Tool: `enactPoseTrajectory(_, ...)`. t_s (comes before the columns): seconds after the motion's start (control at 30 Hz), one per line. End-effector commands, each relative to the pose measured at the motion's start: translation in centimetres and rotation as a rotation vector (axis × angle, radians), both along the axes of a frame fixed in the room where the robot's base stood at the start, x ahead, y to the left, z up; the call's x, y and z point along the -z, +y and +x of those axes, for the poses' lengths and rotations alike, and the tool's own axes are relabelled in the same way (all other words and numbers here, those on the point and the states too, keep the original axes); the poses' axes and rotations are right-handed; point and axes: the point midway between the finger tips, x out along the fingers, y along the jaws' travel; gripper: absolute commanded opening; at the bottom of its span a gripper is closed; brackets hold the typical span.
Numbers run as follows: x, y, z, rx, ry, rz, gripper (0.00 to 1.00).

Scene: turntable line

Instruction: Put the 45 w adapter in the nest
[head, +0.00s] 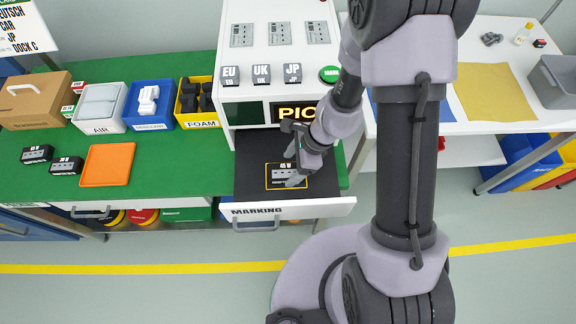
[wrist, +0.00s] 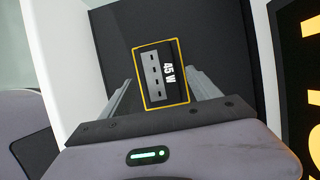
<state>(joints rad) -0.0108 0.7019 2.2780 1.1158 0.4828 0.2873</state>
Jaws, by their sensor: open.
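The 45 W adapter (wrist: 158,75), a grey block with dark slots and a black "45 W" label, lies inside the yellow-outlined nest (wrist: 187,104) in the wrist view. In the head view the adapter (head: 284,173) and the nest's outline (head: 267,184) show on the dark floor of the open "MARKING" drawer (head: 243,188). My gripper (head: 293,168) is over the drawer at the adapter, partly covering its right side. In the wrist view its fingers are apart, one on each side of the adapter, with gaps visible. Whether the adapter is fully seated is unclear.
Two similar adapters (head: 37,153) (head: 66,165) lie on the green bench left of an orange tray (head: 107,165). Bins, including AIR (head: 99,125) and FOAM (head: 194,120), stand behind. EU, UK and JP blocks and a green button (head: 329,74) sit above the drawer.

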Motion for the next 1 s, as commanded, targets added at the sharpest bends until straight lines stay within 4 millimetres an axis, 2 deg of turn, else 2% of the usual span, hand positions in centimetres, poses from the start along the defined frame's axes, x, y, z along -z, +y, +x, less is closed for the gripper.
enactPoseTrajectory(0.03, -2.3, -0.6, 0.1, 0.002, -0.003, 0.000, 0.72)
enactPoseTrajectory(0.2, -6.6, -2.4, 0.0, 0.002, -0.002, 0.000, 0.72)
enactPoseTrajectory(0.47, -10.3, -3.5, 0.2, -0.032, -0.033, -0.002, 0.72)
enactPoseTrajectory(0.57, -15.7, -3.1, 0.7, -0.178, -0.163, -0.013, 0.72)
enactPoseTrajectory(0.63, -21.2, -2.8, 0.1, -0.346, -0.298, -0.048, 0.72)
enactPoseTrajectory(0.7, -26.4, -2.8, -1.6, -0.528, -0.433, -0.108, 0.72)
enactPoseTrajectory(0.8, -32.2, -3.4, -5.2, -0.767, -0.597, -0.235, 0.72)
enactPoseTrajectory(0.9, -35.5, -4.4, -8.5, -0.942, -0.704, -0.369, 0.72)
enactPoseTrajectory(1.0, -37.0, -5.3, -10.5, -1.037, -0.757, -0.464, 0.72)
